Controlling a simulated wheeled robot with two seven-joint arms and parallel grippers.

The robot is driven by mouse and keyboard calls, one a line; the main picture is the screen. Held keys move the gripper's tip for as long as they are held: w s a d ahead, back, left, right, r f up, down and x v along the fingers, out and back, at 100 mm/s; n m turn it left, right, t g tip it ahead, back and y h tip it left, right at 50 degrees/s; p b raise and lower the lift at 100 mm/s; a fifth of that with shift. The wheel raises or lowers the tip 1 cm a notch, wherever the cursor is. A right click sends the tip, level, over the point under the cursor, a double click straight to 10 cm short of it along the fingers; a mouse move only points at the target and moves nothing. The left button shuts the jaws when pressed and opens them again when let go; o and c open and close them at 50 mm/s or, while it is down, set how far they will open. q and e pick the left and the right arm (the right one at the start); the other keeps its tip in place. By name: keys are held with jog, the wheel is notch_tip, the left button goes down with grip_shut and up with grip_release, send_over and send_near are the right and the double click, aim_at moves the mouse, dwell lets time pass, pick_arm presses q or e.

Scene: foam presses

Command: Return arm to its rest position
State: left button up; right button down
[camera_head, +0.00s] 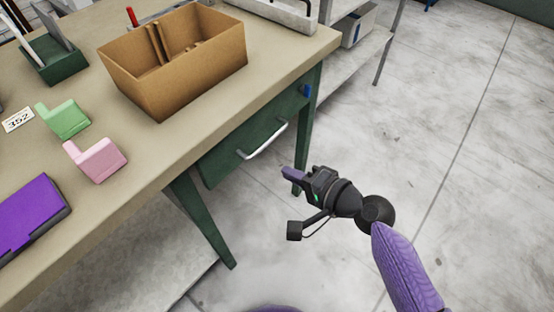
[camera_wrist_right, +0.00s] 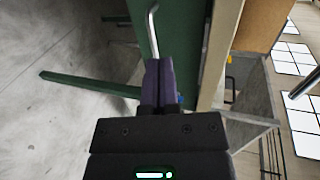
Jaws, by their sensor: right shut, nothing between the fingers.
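My right gripper (camera_head: 292,174) is off the workbench's front edge, in front of the green drawer (camera_head: 245,143) and below the tabletop. Its purple fingers are shut and hold nothing. In the right wrist view the closed fingers (camera_wrist_right: 158,85) point toward the drawer's metal handle (camera_wrist_right: 152,35); in the head view a gap shows between the fingertips and the handle (camera_head: 264,142). My right arm comes in from the lower right. My left gripper is not in view.
The workbench (camera_head: 185,150) carries an open cardboard box (camera_head: 175,90), a green block (camera_head: 66,120), a pink block (camera_head: 98,160) and a purple case (camera_head: 30,215). A grey shelf (camera_head: 345,55) stands behind. The concrete floor (camera_head: 470,150) at right is clear.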

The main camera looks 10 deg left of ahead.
jog(key=s+d+f+n+g+h, duration=0.1)
jog(key=s+d+f+h, duration=0.25)
jog(key=f, duration=0.35)
jog(key=s+d+f+g+h+p, duration=0.1)
jog(key=s+d+f+h, duration=0.1)
jog(key=s+d+f, duration=0.35)
jog(key=s+d+f+n+g+h, duration=0.1)
jog(key=s+d+f+h, duration=0.2)
jog(key=f, duration=0.6)
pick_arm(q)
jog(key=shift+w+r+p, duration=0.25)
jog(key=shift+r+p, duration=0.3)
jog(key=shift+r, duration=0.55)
pick_arm(e)
jog(key=s+d+f+n+g+h, duration=0.1)
jog(key=s+d+f+n+g, duration=0.1)
jog(key=s, duration=0.7)
jog(key=s+d+f+n+g+h, duration=0.2)
jog(key=s+d+f+n, duration=0.1)
jog(key=s, duration=0.7)
jog(key=s+d+f+n+g+h, duration=0.1)
jog(key=s+d+f+n, duration=0.1)
jog(key=s, duration=0.7)
jog(key=d+f, duration=0.1)
jog(key=d, duration=0.1)
jog(key=shift+s+d+n+g, duration=0.2)
jog(key=shift+d+n+g, duration=0.1)
jog(key=shift+d+g, duration=0.1)
